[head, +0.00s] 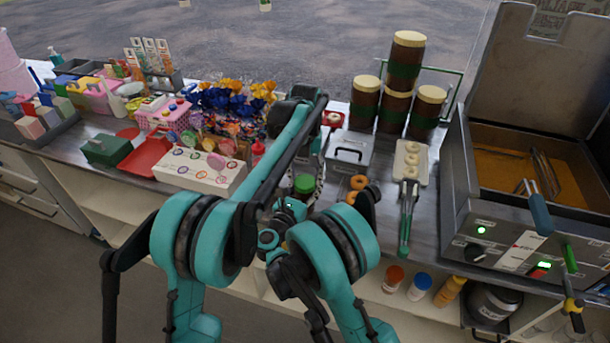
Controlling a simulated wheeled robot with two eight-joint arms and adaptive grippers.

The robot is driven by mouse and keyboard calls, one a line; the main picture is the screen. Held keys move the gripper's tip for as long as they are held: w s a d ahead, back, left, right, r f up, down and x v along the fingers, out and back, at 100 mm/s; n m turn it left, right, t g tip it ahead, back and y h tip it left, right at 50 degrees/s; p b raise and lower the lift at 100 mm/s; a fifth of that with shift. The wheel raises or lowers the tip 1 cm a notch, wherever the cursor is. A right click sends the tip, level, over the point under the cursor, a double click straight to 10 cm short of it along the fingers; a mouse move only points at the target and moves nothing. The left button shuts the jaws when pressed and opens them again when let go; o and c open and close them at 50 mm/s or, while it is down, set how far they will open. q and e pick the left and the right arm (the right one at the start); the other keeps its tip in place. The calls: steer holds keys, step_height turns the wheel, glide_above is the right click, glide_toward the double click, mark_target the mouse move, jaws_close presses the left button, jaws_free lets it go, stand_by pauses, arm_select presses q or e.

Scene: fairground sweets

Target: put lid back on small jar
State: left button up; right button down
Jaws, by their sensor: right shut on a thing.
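A round green lid (304,184) shows near the front edge of the counter, in the middle of the head view. The small jar is mostly hidden by my arms, and I cannot tell whether the lid is seated on it. My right gripper (289,204) is at the lid, low in front of the counter, and is shut; its fingertips are largely hidden by my wrist. My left arm reaches over the counter and bends down just behind the lid. My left gripper (319,172) is beside the lid, too covered to tell open from shut.
Large brown jars (398,103) are stacked behind. A fryer (540,190) stands far right. A white lollipop stand (200,170) and a red tray (147,156) are left.

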arm_select(q)
steer(key=shift+o, duration=1.4)
steer(key=shift+r, duration=2.3)
steer(key=shift+c, duration=0.2)
